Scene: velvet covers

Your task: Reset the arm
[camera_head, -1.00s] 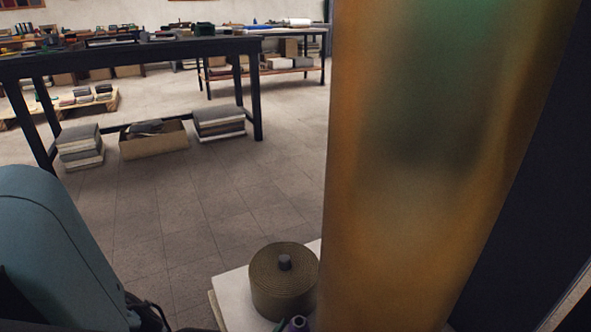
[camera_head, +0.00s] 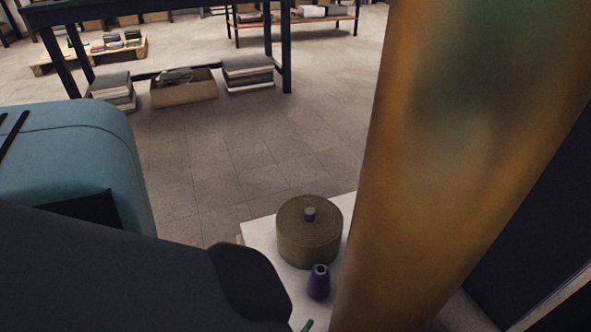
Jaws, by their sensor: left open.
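My left gripper (camera_head: 248,285) shows as a dark shape low in the picture, left of centre. It is open and I see nothing held in it. My teal and dark left arm fills the lower left. The gripper appears just left of a pale table corner, and I cannot tell the gap between them. Its fingertips are not clear. My right gripper is not in view.
A tall amber surface (camera_head: 430,170) blocks the right side, close to me. A dark workbench (camera_head: 150,12) stands behind, with open floor before it.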

